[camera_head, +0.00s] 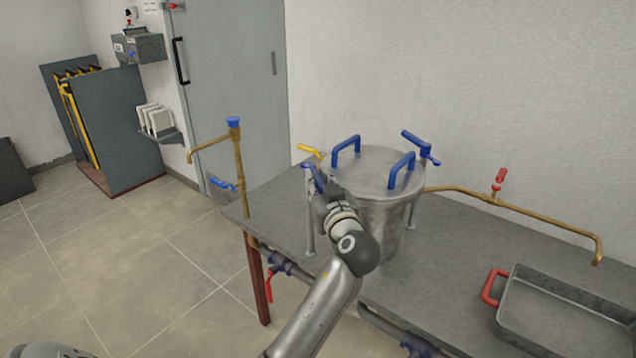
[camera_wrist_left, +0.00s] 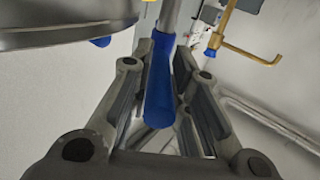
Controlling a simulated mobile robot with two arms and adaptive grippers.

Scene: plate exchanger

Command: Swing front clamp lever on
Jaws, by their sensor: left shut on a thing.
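The pot (camera_head: 385,215) is a steel vessel with a lid (camera_head: 378,168) that has two blue loop handles, standing on the grey table. The front clamp lever (camera_head: 308,167) has a blue grip and sits on a thin metal rod at the pot's left side. My left gripper (camera_head: 320,190) is at this lever, beside the pot. In the left wrist view, the blue grip of the lever (camera_wrist_left: 159,92) lies between the fingers of my left gripper (camera_wrist_left: 163,62), which is shut on it. My right gripper is not in view.
Another blue clamp lever (camera_head: 418,143) is at the pot's far right, and a yellow-handled valve (camera_head: 310,150) is behind its left side. A brass pipe with a red valve (camera_head: 498,180) runs right. A metal tray (camera_head: 565,312) with a red handle lies at the right.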

